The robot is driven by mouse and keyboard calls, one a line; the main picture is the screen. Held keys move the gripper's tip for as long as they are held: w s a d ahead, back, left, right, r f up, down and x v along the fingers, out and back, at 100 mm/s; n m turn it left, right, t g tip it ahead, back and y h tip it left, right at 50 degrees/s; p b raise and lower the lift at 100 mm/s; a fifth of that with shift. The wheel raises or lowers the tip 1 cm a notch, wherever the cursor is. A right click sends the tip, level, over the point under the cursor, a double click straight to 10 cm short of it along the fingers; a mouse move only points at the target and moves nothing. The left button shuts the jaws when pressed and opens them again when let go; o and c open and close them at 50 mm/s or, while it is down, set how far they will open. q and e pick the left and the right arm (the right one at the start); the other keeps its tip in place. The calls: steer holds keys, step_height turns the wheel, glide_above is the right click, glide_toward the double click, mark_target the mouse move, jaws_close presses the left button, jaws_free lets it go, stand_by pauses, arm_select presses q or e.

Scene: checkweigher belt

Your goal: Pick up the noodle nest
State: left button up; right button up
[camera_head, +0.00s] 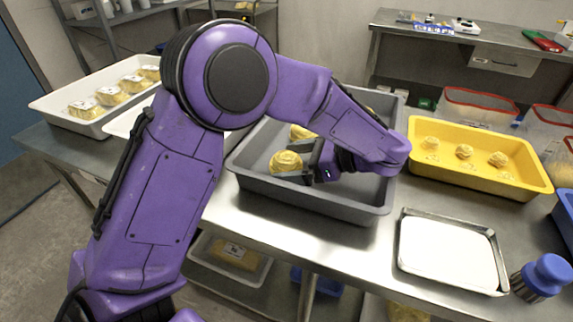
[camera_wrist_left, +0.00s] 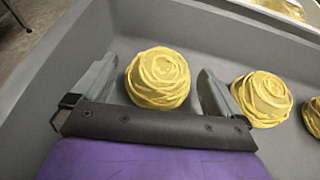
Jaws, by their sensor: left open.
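A round yellow noodle nest (camera_head: 286,162) sits in the grey bin (camera_head: 313,197), near its left end. My left gripper (camera_head: 291,162) is open, reaching into the bin from the right with a finger on either side of this nest. In the left wrist view the same noodle nest (camera_wrist_left: 158,77) lies between the two open fingers of the gripper (camera_wrist_left: 157,68); I cannot tell if either finger touches it. A second nest (camera_wrist_left: 262,98) lies just right of the right finger, and a third (camera_wrist_left: 313,116) is cut off at the picture edge. My right gripper is not in view.
A yellow tray (camera_head: 480,182) with several small nests stands right of the bin. A metal tray with a white sheet (camera_head: 447,252) lies in front of it, beside a blue-topped weight-like object (camera_head: 543,276). A white tray (camera_head: 62,100) with packed nests stands at the left.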

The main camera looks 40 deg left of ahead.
arm_select(q)
steer(key=c, duration=1)
steer(key=shift+r, duration=0.1)
